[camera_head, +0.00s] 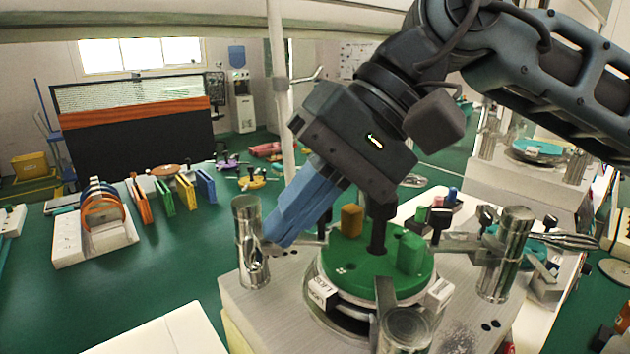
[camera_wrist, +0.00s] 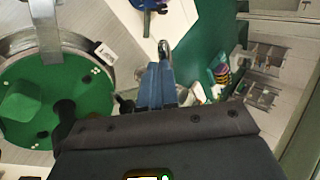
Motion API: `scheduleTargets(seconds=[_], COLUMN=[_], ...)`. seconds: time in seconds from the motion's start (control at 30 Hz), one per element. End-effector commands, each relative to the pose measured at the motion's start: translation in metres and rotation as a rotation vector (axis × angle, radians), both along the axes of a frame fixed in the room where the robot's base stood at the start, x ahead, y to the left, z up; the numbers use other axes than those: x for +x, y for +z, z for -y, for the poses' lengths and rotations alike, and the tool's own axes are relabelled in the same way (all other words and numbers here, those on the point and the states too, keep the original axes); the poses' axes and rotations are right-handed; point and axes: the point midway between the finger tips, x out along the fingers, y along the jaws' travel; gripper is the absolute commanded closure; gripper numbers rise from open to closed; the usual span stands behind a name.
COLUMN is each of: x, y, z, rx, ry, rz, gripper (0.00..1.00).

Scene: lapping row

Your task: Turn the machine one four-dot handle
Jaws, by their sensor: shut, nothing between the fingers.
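Machine one appears to be the nearest lapping machine, with a round green plate (camera_head: 370,262) on a grey top. The plate also shows at the left of the wrist view (camera_wrist: 60,118), with a cluster of small white dots near its rim. A chrome post (camera_head: 250,225) stands at the machine's left corner. My gripper (camera_head: 275,238) is shut and empty, its blue fingers pointing down-left close beside that post. In the wrist view a chrome piece (camera_wrist: 163,48) lies just past my gripper's tips (camera_wrist: 158,66); contact is unclear. I cannot tell which handle has four dots.
A second chrome post (camera_head: 505,250) with a lever stands right of the plate, and a third (camera_head: 404,330) in front. Orange (camera_head: 351,220) and green (camera_head: 411,252) blocks sit on the plate. Coloured plates (camera_head: 165,195) stand on the green floor or bench at left.

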Motion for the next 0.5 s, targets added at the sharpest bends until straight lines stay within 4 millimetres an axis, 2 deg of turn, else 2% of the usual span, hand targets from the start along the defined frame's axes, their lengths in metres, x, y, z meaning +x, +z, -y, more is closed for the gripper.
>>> scheduleTargets(seconds=[0.5], x=[-0.0012], y=[-0.0051], z=[-0.0040], rx=[-0.001], ry=[0.001], rz=[0.001], gripper=[1.00])
